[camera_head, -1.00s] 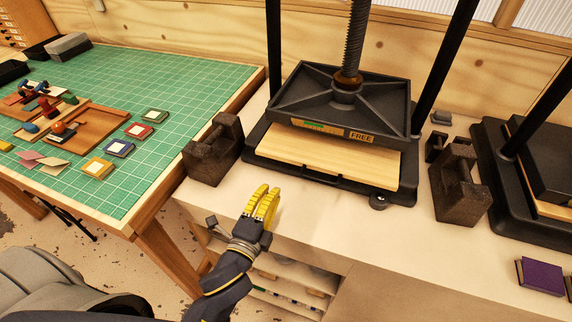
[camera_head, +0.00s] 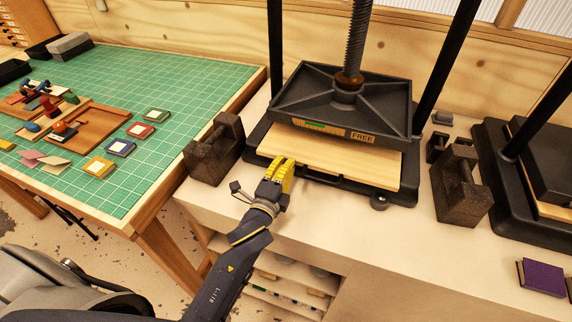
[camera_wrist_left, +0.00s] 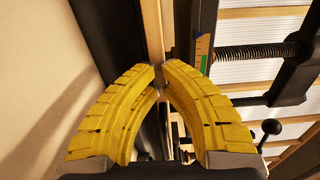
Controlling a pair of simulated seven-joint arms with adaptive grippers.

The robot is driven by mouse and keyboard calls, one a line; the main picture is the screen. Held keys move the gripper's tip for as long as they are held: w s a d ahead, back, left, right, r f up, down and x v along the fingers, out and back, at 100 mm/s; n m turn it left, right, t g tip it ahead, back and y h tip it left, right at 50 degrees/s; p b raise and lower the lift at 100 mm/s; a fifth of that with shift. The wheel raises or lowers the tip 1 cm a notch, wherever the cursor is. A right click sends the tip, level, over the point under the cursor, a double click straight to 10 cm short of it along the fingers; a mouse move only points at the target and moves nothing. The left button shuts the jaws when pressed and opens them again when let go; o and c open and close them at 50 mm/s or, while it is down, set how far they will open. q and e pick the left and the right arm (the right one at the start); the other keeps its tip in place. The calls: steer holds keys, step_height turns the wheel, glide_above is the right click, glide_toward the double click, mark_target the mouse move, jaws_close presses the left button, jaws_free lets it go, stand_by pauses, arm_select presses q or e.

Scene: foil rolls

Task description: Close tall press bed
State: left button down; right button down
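The tall press has a black ribbed upper plate (camera_head: 385,98) on a thick screw, with a yellow FREE label (camera_head: 362,137) on its front edge. The pale wooden bed (camera_head: 345,160) lies below the plate and sticks out toward the front over the black base (camera_head: 400,198). My left gripper (camera_head: 288,163) has its yellow fingertips at the bed's front edge, left of the middle. I cannot tell if they touch it. In the left wrist view its fingertips (camera_wrist_left: 160,72) are together, with nothing visibly held. My right gripper is out of view.
Dark iron weights stand left (camera_head: 214,150) and right (camera_head: 460,185) of the press. A second press (camera_head: 540,160) and a purple book (camera_head: 541,277) are further right. A green cutting mat (camera_head: 200,80) with small items covers the left table. The bench front is clear.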

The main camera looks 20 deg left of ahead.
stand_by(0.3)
arm_select(q)
steer(key=shift+w, duration=1.45)
